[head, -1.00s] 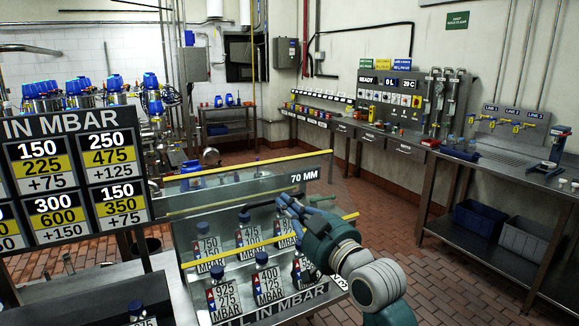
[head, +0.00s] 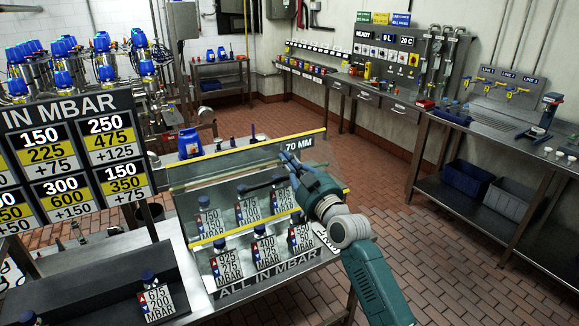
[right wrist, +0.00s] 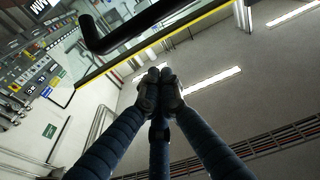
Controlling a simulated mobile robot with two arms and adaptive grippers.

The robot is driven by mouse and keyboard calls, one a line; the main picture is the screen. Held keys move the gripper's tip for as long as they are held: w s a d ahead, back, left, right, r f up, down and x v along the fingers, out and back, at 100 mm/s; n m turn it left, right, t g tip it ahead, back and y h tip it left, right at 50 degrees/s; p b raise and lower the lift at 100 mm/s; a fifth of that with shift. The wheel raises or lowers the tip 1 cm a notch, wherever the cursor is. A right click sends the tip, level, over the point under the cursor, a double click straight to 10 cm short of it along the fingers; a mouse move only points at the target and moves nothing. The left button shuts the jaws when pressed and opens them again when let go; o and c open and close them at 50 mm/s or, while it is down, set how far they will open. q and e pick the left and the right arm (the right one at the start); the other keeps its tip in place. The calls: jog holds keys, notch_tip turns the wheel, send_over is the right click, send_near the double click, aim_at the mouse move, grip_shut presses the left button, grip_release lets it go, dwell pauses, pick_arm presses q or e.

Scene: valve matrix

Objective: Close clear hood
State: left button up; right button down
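The clear hood (head: 222,168) is a see-through panel with yellow edges over a metal rack of blue-capped valves (head: 264,250) with number tags. A "70 MM" label sits by its upper edge. A black bar handle (head: 262,186) runs across it; the right wrist view shows the handle (right wrist: 122,32) and a yellow edge (right wrist: 150,43). My right gripper (head: 287,162) is at the hood's right end, just below the label. Its fingertips (right wrist: 160,78) are drawn together with nothing between them, apart from the handle in the picture. Whether it touches the hood is unclear. My left gripper is out of view.
A number board (head: 70,160) stands at left. A dark tray with a tagged valve (head: 155,300) is at front left. A steel bench (head: 470,132) with blue bins lines the right wall. The brick floor (head: 390,240) between is clear.

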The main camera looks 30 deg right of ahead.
jog(key=shift+s+d+f, duration=0.1)
jog(key=shift+s+f, duration=0.2)
jog(key=shift+f, duration=0.6)
jog(key=shift+s+f, duration=0.25)
jog(key=shift+f, duration=0.65)
jog(key=shift+w+f, duration=0.1)
